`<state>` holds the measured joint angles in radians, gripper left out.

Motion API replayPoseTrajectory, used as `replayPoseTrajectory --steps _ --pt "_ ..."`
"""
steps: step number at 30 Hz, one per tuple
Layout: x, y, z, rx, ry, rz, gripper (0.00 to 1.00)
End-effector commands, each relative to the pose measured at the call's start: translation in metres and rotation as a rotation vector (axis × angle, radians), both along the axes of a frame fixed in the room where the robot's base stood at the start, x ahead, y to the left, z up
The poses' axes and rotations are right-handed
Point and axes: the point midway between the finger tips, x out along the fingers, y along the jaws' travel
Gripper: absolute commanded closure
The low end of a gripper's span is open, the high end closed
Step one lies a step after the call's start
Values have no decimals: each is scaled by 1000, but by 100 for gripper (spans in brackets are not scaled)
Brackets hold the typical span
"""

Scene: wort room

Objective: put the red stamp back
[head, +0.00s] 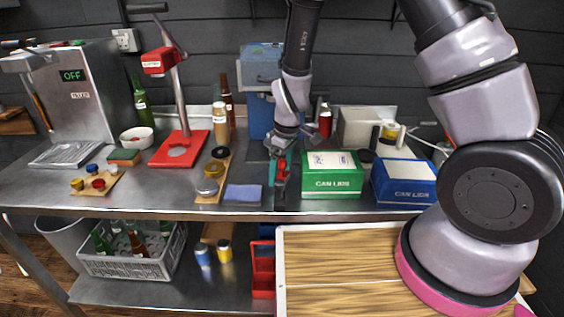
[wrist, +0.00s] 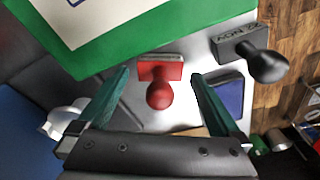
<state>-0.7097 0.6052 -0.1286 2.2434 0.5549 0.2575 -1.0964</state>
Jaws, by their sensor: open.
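The red stamp (wrist: 160,90) has a rectangular red base and a round knob handle that points toward my gripper. In the wrist view it shows between the teal fingertips of my gripper (wrist: 160,76), with a gap on both sides. My gripper is open. In the head view my gripper (head: 279,166) is low over the steel bench, left of the green can-lids box, and the red stamp (head: 282,172) shows partly behind a finger. A black stamp (wrist: 262,62) with lettering on its base lies to its right in the wrist view.
The green can-lids box (head: 332,175) stands close on the right, with a blue can-lids box (head: 404,183) beyond. A blue pad (head: 243,193) lies left of my gripper; a dark blue pad also shows in the wrist view (wrist: 229,98). A red bottle-capper stand (head: 178,150) is further left.

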Motion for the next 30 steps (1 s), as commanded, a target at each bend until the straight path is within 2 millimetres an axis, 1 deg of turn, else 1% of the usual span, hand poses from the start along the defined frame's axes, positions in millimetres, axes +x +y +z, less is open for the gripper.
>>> replayPoseTrajectory --steps 5,9,15,18,21,27,29,30 --pt "-1 -1 25 3 -5 4 0" --pt "-2 -5 57 4 -7 4 0" --pt "-5 -10 96 3 -4 2 0" --pt "-6 -11 109 3 -3 2 0" --pt "-7 -12 116 2 -1 1 0" --pt "-7 -15 124 6 -2 -11 0" --pt "-5 -19 131 19 -4 -39 0" --pt "-4 -24 141 36 -8 -73 0"
